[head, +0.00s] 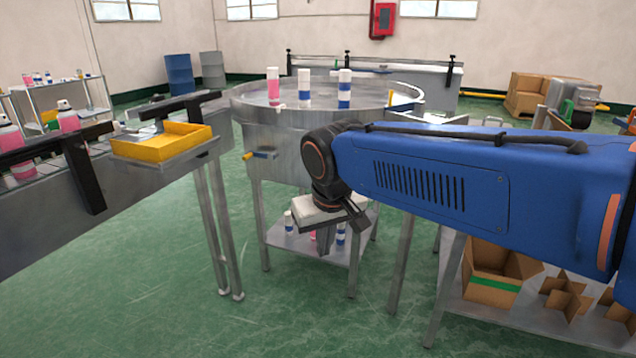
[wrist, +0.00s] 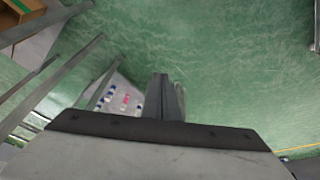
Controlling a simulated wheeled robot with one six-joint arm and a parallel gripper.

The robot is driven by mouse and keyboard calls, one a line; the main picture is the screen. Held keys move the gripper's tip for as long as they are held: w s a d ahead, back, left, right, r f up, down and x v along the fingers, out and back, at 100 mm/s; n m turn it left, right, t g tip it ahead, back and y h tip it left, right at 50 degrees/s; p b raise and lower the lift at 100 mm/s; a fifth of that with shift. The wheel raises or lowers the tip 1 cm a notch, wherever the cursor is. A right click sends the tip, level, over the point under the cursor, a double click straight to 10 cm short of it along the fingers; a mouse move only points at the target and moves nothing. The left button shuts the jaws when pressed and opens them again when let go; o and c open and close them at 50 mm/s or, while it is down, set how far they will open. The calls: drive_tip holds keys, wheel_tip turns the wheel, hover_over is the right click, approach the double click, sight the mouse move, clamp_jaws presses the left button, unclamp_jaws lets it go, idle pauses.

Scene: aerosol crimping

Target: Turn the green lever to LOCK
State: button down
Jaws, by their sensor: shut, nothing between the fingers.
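My gripper (head: 325,246) hangs fingers-down in front of the round steel table in the head view. In the wrist view the fingers (wrist: 162,84) are shut together and empty, over green floor and table legs. I cannot make out a green lever for certain. A machine at the far right has a green part (head: 567,108), but I cannot tell if this is a lever. No LOCK marking is readable. My blue arm hides part of the right side.
The round table (head: 262,116) carries pink and blue-banded cans. A yellow-and-blue handle (head: 258,155) sticks out from its side. A yellow tray (head: 160,148) sits at the left conveyor's end. Cartons (head: 492,290) lie on a low shelf at right. Floor is open at front left.

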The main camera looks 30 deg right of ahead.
drive_tip(key=w+d+r+m+g+h, duration=0.1)
drive_tip(key=w+d+m+g+h, duration=0.2)
drive_tip(key=w, duration=1)
drive_tip(key=w+d+r+m+g+h, duration=0.1)
drive_tip(key=w+d+m, duration=0.3)
drive_tip(key=w, duration=0.8)
drive_tip(key=w+d+r+m+g+h, duration=0.1)
drive_tip(key=w+d+m+h, duration=0.2)
drive_tip(key=w, duration=1)
drive_tip(key=s+d+f, duration=0.5)
drive_tip(key=d+f, duration=0.2)
drive_tip(key=d, duration=0.1)
drive_tip(key=shift+d+f+y, duration=0.3)
drive_tip(key=shift+d+f, duration=0.05)
drive_tip(key=shift+d, duration=0.05)
